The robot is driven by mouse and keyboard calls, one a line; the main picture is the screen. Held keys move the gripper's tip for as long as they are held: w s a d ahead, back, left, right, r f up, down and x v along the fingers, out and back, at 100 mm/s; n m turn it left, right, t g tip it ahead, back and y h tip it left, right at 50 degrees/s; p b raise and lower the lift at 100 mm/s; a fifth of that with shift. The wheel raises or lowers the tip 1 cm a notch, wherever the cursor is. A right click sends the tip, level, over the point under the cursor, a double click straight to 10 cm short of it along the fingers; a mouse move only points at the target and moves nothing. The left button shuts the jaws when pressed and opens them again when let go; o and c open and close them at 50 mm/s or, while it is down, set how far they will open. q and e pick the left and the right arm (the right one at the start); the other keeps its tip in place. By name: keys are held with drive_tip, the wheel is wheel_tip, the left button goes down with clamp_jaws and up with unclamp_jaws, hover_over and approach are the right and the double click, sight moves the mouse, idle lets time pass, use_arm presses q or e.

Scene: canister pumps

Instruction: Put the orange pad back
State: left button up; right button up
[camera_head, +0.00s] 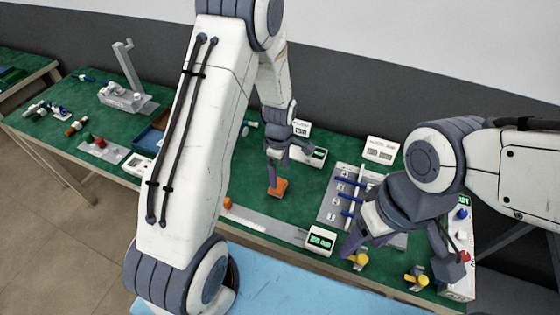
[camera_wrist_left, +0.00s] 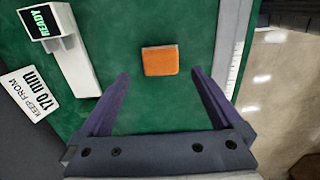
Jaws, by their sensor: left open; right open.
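The orange pad (camera_head: 278,187) lies flat on the green bench top near its middle. In the left wrist view the pad (camera_wrist_left: 160,60) lies ahead of my left gripper (camera_wrist_left: 160,74), centred across the gap between its two fingers. In the head view my left gripper (camera_head: 284,168) is open above and beside the pad, one finger partly overlapping it. I cannot tell whether it touches the pad. My right gripper (camera_head: 400,256) is open and empty over the front right of the bench, near yellow-topped parts.
A white device with a READY display (camera_wrist_left: 48,22) and a KEEP FROM 170 mm card (camera_wrist_left: 27,92) stand near the pad. A grey ruled strip (camera_head: 265,222) runs along the front edge. A grey rack (camera_head: 340,195) with blue-handled parts stands right. Green surface around the pad is clear.

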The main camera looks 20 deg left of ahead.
use_arm(q)
drive_tip(key=s+d+r+m, duration=0.4)
drive_tip(key=d+r+m, duration=0.1)
drive_tip(key=r, duration=0.2)
drive_tip(key=s+d+r+m, duration=0.4)
drive_tip(key=d+r+m, duration=0.1)
drive_tip(key=r, duration=0.2)
drive_tip(key=s+d+r+m, duration=0.2)
drive_tip(key=s+r+m, duration=0.1)
drive_tip(key=s+m, duration=0.4)
drive_tip(key=s+d+r+m+h, duration=0.1)
drive_tip(key=s+r+m, duration=0.2)
drive_tip(key=s+m, duration=0.5)
drive_tip(key=shift+s+d, duration=0.4)
